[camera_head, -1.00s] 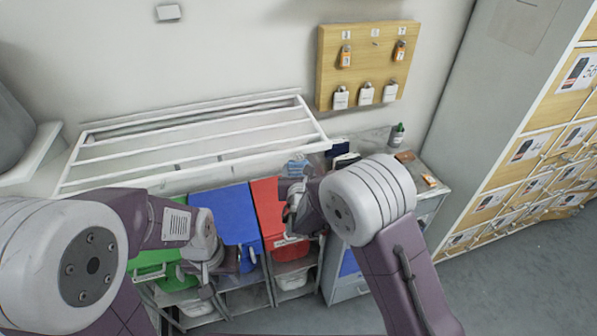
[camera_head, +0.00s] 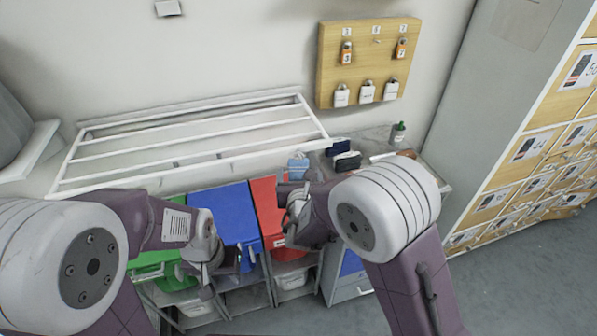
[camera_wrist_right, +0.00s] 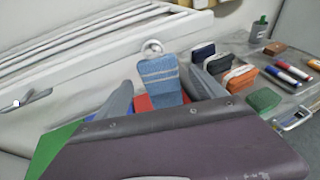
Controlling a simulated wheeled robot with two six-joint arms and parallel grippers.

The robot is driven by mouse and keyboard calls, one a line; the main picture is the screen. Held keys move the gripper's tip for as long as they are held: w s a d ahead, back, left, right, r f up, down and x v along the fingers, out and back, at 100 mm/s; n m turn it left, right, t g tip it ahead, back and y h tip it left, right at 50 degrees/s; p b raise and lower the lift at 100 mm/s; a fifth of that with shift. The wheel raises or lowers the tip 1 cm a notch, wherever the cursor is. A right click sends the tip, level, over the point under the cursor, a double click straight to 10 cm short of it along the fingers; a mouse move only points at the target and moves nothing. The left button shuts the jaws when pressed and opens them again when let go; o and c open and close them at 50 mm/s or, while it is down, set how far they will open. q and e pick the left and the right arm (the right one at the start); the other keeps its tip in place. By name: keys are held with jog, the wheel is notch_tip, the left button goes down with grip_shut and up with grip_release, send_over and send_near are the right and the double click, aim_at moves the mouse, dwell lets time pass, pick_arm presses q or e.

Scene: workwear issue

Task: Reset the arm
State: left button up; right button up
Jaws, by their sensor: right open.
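My right arm reaches in from the right in the head view, its gripper (camera_head: 286,200) above the red bin, in front of the cabinet top. In the right wrist view, the grey fingers of the right gripper (camera_wrist_right: 160,98) stand apart, with a blue striped cloth item (camera_wrist_right: 163,75) showing beyond the gap. Nothing is seen held between them. My left gripper (camera_head: 228,268) hangs low over the blue and green bins; its fingertips are too unclear to tell open from shut.
A white slatted rack (camera_head: 200,140) spans the wall. Below are green (camera_head: 150,262), blue (camera_head: 225,212) and red (camera_head: 268,205) bins. Lockers (camera_head: 530,150) stand right; the floor (camera_head: 530,270) is clear.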

jog(key=v, duration=0.5)
jog(key=shift+b, duration=0.4)
